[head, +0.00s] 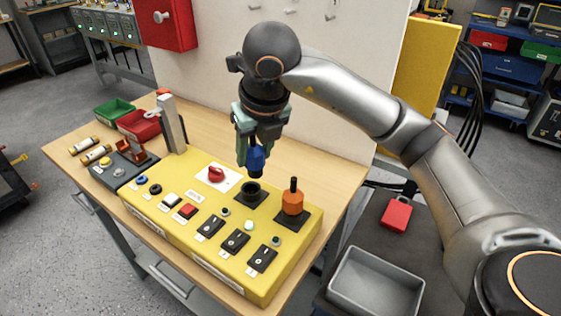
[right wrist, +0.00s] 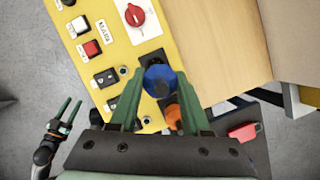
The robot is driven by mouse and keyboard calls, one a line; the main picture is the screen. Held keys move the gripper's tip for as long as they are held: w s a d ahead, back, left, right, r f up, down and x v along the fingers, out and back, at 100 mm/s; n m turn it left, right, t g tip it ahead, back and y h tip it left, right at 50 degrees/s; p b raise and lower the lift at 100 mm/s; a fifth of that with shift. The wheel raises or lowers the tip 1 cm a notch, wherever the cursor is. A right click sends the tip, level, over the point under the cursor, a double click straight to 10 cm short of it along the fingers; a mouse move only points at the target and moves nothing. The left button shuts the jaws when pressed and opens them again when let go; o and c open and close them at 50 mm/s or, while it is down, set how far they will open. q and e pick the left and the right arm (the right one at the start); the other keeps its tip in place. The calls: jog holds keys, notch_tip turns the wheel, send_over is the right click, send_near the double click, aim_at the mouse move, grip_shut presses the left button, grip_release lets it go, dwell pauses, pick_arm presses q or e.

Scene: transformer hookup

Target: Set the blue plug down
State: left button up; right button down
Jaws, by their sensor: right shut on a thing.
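My right gripper (head: 256,147) is shut on the blue plug (head: 256,161) and holds it upright. The plug is just above an empty black round socket (head: 251,189) on the yellow panel (head: 160,207), with a small gap between them. In the right wrist view, the blue plug (right wrist: 159,80) is between the green fingers of my right gripper (right wrist: 155,97) and hides what lies below it. My left gripper (right wrist: 68,112) shows at the lower left of the right wrist view, open and empty, away from the panel.
An orange plug (head: 293,203) stands in the neighbouring socket. A red rotary knob (head: 216,174), switches and buttons cover the panel. A grey bin (head: 376,282) and a red object (head: 396,214) are to the right. Bare wood (head: 317,176) is behind the panel.

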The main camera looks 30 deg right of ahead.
jog(key=w+d+f, duration=0.2)
jog(key=d+f, duration=0.1)
jog(key=w+d+f, duration=0.2)
jog(key=d+f, duration=0.1)
jog(key=d, duration=0.1)
jog(key=w+d+f, duration=0.2)
jog(key=d+f, duration=0.1)
jog(key=d, duration=0.1)
jog(key=shift+w+d+f, duration=0.15)
jog(key=shift+w, duration=0.2)
jog(key=shift+w+d+f, duration=0.1)
jog(key=shift+f, duration=0.8)
jog(key=shift+w+d+f, duration=0.1)
jog(key=shift+f, duration=0.75)
jog(key=shift+f, duration=0.25)
jog(key=shift+c, duration=1.8)
grip_release()
jog(key=shift+r, duration=0.1)
